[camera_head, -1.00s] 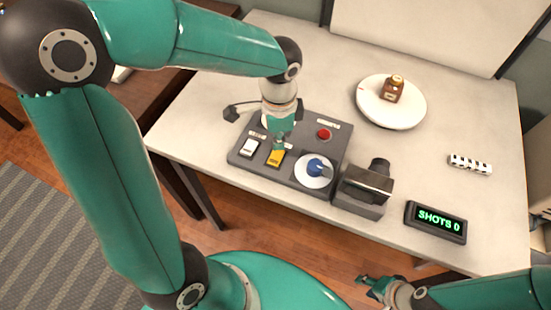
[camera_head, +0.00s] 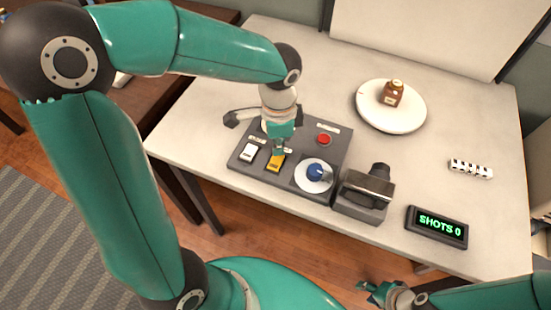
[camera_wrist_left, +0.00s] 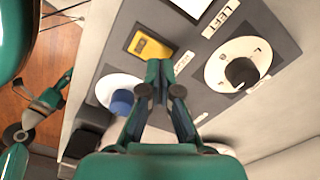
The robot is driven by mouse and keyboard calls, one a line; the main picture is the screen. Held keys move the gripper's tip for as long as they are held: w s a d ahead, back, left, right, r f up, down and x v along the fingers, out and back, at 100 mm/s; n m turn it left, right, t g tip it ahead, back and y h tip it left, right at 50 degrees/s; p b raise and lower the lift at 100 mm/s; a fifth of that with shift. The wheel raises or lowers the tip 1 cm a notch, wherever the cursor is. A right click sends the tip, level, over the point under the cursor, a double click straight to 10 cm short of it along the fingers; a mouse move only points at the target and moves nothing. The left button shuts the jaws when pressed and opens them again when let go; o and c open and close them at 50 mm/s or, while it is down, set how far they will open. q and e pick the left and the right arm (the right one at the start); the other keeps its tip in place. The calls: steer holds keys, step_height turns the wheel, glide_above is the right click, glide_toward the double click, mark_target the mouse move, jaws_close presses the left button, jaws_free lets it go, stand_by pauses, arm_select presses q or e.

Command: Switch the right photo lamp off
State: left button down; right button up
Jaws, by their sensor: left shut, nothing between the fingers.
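The dark control panel (camera_head: 240,163) lies on the table, with a white rocker switch (camera_head: 249,152) at left and a yellow rocker switch (camera_head: 275,162) beside it. In the left wrist view the yellow rocker (camera_wrist_left: 150,46) sits in a dark frame with a partly hidden label beside it; the "LEFT" label (camera_wrist_left: 222,18) is near the white rocker (camera_wrist_left: 192,5). My left gripper (camera_head: 277,149) is shut and empty, pointing down close to the yellow rocker; contact cannot be told. My right gripper (camera_head: 374,292) is at the lower edge, away from the panel; its finger state is unclear.
The panel also has a blue knob (camera_head: 315,172), a red button (camera_head: 324,139) and a black knob (camera_wrist_left: 241,72). A dark camera-like device (camera_head: 366,190) and the "SHOTS 0" display (camera_head: 437,226) stand to the right. A white plate (camera_head: 372,118) holds a brown bottle (camera_head: 393,93).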

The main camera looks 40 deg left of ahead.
arm_select(q)
steer(key=shift+f+b, duration=0.95)
steer(key=shift+f, duration=0.15)
stand_by(0.9)
step_height(320, 180, up, 7)
steer(key=p, duration=0.6)
stand_by(0.7)
